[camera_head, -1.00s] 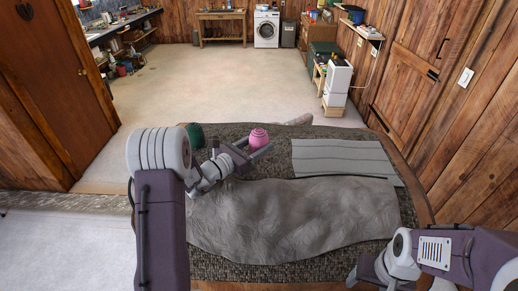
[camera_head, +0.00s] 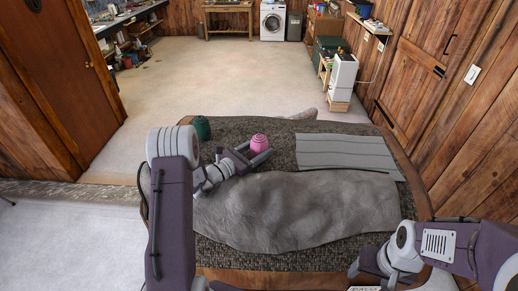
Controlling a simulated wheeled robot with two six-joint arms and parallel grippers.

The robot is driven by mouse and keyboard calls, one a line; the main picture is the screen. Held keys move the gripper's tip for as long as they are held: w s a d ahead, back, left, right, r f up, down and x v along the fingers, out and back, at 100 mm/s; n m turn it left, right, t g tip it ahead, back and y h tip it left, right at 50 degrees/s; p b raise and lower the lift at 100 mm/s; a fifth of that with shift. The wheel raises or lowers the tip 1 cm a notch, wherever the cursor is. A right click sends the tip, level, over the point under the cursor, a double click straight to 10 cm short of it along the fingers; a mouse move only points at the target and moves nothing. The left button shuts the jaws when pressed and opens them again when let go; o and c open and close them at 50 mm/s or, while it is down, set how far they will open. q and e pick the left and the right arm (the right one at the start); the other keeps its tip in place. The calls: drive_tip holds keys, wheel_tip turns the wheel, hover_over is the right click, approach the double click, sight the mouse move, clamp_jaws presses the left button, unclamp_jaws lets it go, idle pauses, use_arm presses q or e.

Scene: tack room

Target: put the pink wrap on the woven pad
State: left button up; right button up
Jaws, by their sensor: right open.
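The pink wrap (camera_head: 260,143) is a small ribbed roll at the far side of the table. My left gripper (camera_head: 252,153) has its fingers on either side of it and holds it over the dark tabletop; its height above it is hard to judge. A flat grey pad with lengthwise stripes (camera_head: 350,151), which looks like the woven pad, lies to the right of the wrap, apart from it. My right gripper (camera_head: 366,272) is open and empty at the near right edge of the table, partly cut off by the frame.
A rumpled grey fleece (camera_head: 300,210) covers the table's middle, with a dark strap along its far edge. A green roll (camera_head: 202,128) stands at the far left. The dark woven tabletop (camera_head: 285,262) is bare in front. A pale object (camera_head: 303,114) lies beyond the far edge.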

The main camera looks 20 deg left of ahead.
use_arm(q)
drive_tip(key=o, duration=0.3)
drive_tip(key=shift+w, duration=0.15)
drive_tip(key=shift+r, duration=0.15)
drive_tip(key=b+v, duration=0.3)
drive_tip(key=v, duration=0.8)
drive_tip(key=shift+a, duration=0.1)
drive_tip(key=shift+s+a+r, duration=0.1)
drive_tip(key=shift+s+a, duration=0.05)
drive_tip(key=shift+s, duration=0.35)
